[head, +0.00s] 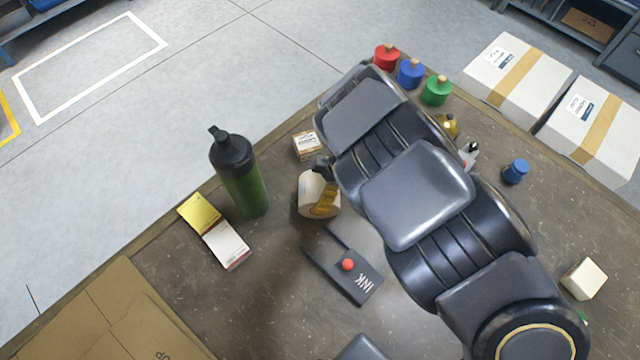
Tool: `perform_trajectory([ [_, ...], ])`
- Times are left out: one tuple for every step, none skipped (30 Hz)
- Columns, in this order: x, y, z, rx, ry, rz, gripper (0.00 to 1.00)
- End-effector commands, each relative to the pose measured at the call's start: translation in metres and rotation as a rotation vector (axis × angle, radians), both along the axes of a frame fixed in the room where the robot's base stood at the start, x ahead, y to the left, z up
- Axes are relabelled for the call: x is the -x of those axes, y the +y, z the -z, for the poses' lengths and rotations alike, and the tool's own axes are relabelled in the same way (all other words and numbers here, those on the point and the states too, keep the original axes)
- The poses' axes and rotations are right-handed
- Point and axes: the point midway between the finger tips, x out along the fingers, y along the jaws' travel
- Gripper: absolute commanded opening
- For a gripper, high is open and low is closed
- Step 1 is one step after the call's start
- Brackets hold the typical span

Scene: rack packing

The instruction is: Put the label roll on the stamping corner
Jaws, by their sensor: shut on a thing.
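The label roll (312,196), a cream cylinder with a yellow patch, is left of my arm near the middle of the head view. My gripper (322,168) is mostly hidden behind my arm. One dark finger shows at the upper edge of the roll, and the gripper appears shut on it. I cannot tell whether the roll touches the table.
A green bottle (242,180) stands left of the roll, beside a yellow-and-white pad (228,244). A small box (306,146) is just above the roll. Red (387,58), blue (411,74) and green (436,92) pots line the far edge. Cardboard (110,315) lies lower left.

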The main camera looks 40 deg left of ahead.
Motion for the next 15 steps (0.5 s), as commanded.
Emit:
perform_trajectory([
  [-0.0001, 0.0002, 0.0003, -0.001, 0.000, 0.000, 0.46],
  [-0.0001, 0.0002, 0.0011, 0.000, 0.000, 0.000, 0.46],
  [0.0000, 0.0000, 0.0025, 0.000, 0.000, 0.001, 0.46],
  [-0.0001, -0.0001, 0.0031, 0.000, 0.000, 0.000, 0.83],
  [-0.0001, -0.0001, 0.0028, 0.000, 0.000, 0.000, 0.96],
  [-0.0001, 0.0000, 0.0026, 0.000, 0.000, 0.000, 1.00],
  [-0.0001, 0.0000, 0.0026, 0.000, 0.000, 0.000, 1.00],
  [-0.0001, 0.0000, 0.0026, 0.000, 0.000, 0.000, 1.00],
  [-0.0001, -0.0001, 0.0026, 0.000, 0.000, 0.001, 1.00],
  [-0.0001, -0.0001, 0.0026, 0.000, 0.000, 0.001, 1.00],
  [-0.0001, -0.0001, 0.0027, 0.000, 0.000, 0.001, 1.00],
  [-0.0001, -0.0001, 0.0027, 0.000, 0.000, 0.001, 1.00],
  [-0.0001, -0.0001, 0.0025, 0.000, 0.000, 0.001, 1.00],
  [0.0000, 0.0000, 0.0022, 0.000, 0.000, 0.000, 1.00],
  [-0.0001, 0.0001, 0.0010, 0.000, 0.000, 0.000, 1.00],
])
